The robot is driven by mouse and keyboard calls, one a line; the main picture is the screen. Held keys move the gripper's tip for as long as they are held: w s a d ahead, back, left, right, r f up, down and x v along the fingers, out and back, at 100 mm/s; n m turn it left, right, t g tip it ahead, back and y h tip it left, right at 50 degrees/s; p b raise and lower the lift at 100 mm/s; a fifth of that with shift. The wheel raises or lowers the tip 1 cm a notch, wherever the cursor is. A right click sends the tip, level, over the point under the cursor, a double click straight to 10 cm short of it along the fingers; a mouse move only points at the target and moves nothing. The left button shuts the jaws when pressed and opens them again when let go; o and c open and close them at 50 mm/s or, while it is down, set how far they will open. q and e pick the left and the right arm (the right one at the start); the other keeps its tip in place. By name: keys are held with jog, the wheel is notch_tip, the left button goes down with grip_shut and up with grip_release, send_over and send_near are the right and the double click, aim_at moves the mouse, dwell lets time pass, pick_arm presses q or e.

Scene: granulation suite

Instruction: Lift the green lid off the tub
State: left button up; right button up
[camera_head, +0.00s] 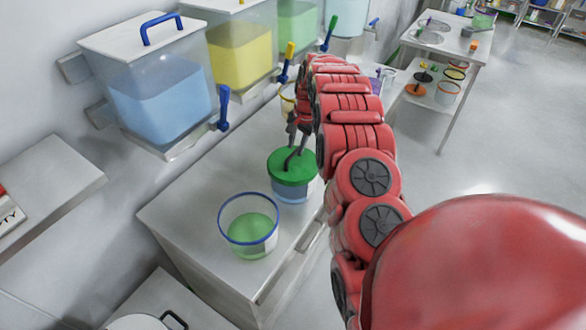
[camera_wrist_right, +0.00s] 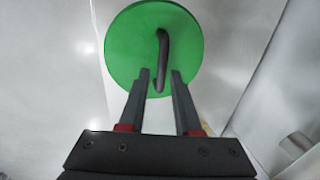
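The green lid (camera_head: 292,172) sits on a clear tub (camera_head: 292,194) with bluish contents, on the grey counter. The lid has a dark arched handle on top. In the right wrist view the round green lid (camera_wrist_right: 125,45) fills the upper middle, and its handle (camera_wrist_right: 162,47) runs between my fingertips. My right gripper (camera_wrist_right: 161,72) is open, with a finger on each side of the handle and a visible gap to each. In the head view my right gripper (camera_head: 292,145) is at the lid's top, partly hidden by my red arm. My left gripper is not in view.
An open tub with a blue rim (camera_head: 249,224) and green contents stands close by, in front-left of the lidded tub. Wall hoppers with blue (camera_head: 160,100) and yellow (camera_head: 241,55) contents hang behind the counter (camera_head: 185,205). A metal table (camera_head: 455,42) stands at the back right.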

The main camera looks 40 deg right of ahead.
aim_at(293, 153)
jog(key=shift+f+p, duration=0.1)
jog(key=shift+p, duration=0.2)
jog(key=shift+w+a+f+p, duration=0.15)
jog(key=shift+f+p, duration=0.3)
jog(key=shift+f, duration=0.3)
jog(key=shift+w+a+f+p, duration=0.15)
jog(key=shift+f+p, duration=0.25)
jog(key=shift+f, duration=0.4)
jog(key=shift+w+a+f+p, duration=0.1)
jog(key=shift+w+f+p, duration=0.1)
jog(key=shift+f+p, duration=0.4)
jog(key=shift+f, duration=0.15)
jog(key=shift+c, duration=0.3)
grip_shut()
